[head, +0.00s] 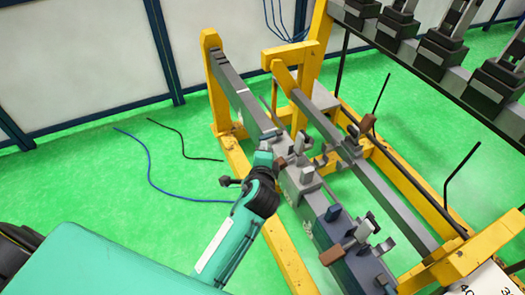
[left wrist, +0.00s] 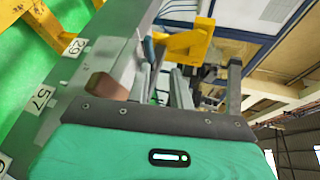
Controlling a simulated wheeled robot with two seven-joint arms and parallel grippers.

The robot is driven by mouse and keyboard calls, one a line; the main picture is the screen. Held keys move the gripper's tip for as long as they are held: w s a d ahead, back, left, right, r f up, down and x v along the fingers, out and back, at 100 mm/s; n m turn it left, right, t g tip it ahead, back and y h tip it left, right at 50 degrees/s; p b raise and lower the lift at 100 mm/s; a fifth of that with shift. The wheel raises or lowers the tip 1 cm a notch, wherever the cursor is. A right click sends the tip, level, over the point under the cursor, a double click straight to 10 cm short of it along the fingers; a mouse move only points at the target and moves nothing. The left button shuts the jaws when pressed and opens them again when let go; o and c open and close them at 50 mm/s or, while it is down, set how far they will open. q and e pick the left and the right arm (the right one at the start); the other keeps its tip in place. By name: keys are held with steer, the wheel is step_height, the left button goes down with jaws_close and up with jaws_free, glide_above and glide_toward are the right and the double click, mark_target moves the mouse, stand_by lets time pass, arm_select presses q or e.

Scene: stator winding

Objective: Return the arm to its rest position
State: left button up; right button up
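My left arm (head: 232,235), teal with a black wrist joint, reaches up from the bottom of the head view. Its left gripper (head: 277,148) is beside a grey clamp rail (head: 240,97) on the yellow frame. In the left wrist view the left gripper (left wrist: 162,75) shows two grey fingers standing apart, with nothing clearly between them. A brown handle (left wrist: 108,86) is just left of the fingers there; I cannot tell whether they touch it. My right gripper is not in view.
The yellow frame (head: 290,255) carries rails with clamps and a brown-handled lever (head: 332,255). A rack with dark fixtures (head: 440,45) stands at upper right. Blue (head: 150,170) and black cables lie on the green floor (head: 80,195), which is otherwise open at left. Numbered labels (left wrist: 40,98) show in the wrist view.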

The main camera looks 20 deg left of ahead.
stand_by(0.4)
arm_select(q)
steer(key=s+a+f+n+g+h, duration=0.1)
steer(key=s+a+f+n+g, duration=0.2)
steer(key=s, duration=0.4)
steer(key=s+a+f+n+g+h, duration=0.1)
steer(key=s+f+n+g, duration=0.1)
steer(key=s+f+n, duration=0.3)
steer(key=s+f+n+g+h, duration=0.1)
steer(key=s+n+g+h, duration=0.35)
steer(key=s, duration=1.45)
step_height(320, 180, down, 32)
steer(key=n+g+y, duration=0.1)
steer(key=g+y, duration=0.1)
steer(key=s+a+f+g, duration=0.1)
steer(key=s+a+f, duration=0.2)
steer(key=s+f, duration=1.6)
steer(key=shift+w+g, duration=0.1)
steer(key=shift+g, duration=0.15)
